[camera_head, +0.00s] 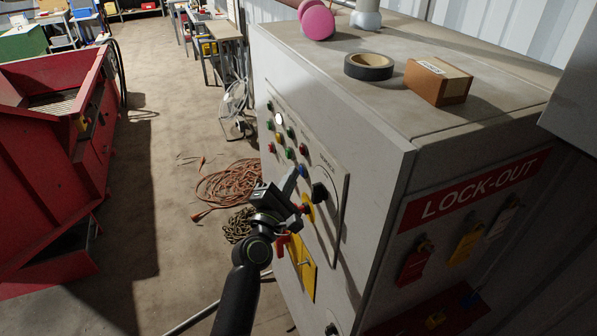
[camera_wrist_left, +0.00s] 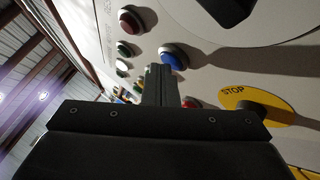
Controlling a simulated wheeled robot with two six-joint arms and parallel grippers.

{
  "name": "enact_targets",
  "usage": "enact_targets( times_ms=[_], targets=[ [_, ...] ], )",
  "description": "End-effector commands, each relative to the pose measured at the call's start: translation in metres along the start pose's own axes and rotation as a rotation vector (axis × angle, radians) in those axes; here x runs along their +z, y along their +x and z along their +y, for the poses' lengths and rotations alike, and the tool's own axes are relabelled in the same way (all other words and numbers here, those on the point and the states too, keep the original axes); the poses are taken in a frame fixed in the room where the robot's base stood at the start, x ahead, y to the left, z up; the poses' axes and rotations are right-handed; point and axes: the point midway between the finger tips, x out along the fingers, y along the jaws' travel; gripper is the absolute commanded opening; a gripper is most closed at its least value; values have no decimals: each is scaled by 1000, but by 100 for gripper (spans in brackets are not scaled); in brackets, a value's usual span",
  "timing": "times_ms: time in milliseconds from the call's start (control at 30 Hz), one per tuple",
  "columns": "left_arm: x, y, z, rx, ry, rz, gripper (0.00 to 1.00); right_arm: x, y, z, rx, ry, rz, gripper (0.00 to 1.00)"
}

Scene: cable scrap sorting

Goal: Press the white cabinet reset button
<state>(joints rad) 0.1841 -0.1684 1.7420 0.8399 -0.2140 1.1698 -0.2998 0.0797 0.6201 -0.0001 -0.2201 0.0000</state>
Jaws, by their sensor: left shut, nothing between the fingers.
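The white cabinet (camera_head: 330,110) stands at the right, with a panel of coloured buttons on its left-facing side. The white button (camera_head: 279,119) is near the top of that panel, in the far row. My left gripper (camera_head: 291,178) is shut and empty, low in front of the panel beside the blue button (camera_head: 302,171). It is nearer to me and lower than the white button, clearly apart from it. In the left wrist view the shut fingers (camera_wrist_left: 158,72) point up the panel beside the blue button (camera_wrist_left: 173,56).
A yellow STOP plate (camera_wrist_left: 255,103) and a black rotary knob (camera_head: 319,192) are close to the gripper. Red (camera_wrist_left: 130,18) and green (camera_wrist_left: 124,47) buttons stick out of the panel. Tape (camera_head: 369,66) and a box (camera_head: 438,81) lie on the cabinet. Coiled cable (camera_head: 240,185) lies on the floor.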

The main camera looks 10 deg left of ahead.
Motion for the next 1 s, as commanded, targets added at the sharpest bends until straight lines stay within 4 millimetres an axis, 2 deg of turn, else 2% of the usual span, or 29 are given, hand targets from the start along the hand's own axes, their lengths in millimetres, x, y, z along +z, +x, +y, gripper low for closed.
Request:
enact_targets(
  times_ms=[433, 767, 1000],
  targets=[
    [-8, -12, 9, -1, 0, 0, 0, 0, -2, 0, 0, 0, 0, 74],
    [-9, -13, 9, 0, 0, 0, 0, 0, -2, 0, 0, 0, 0, 74],
    [-20, -28, 20, 0, 3, 1, 0, 0, -6, 1, 0, 0, 0, 74]
  ],
)
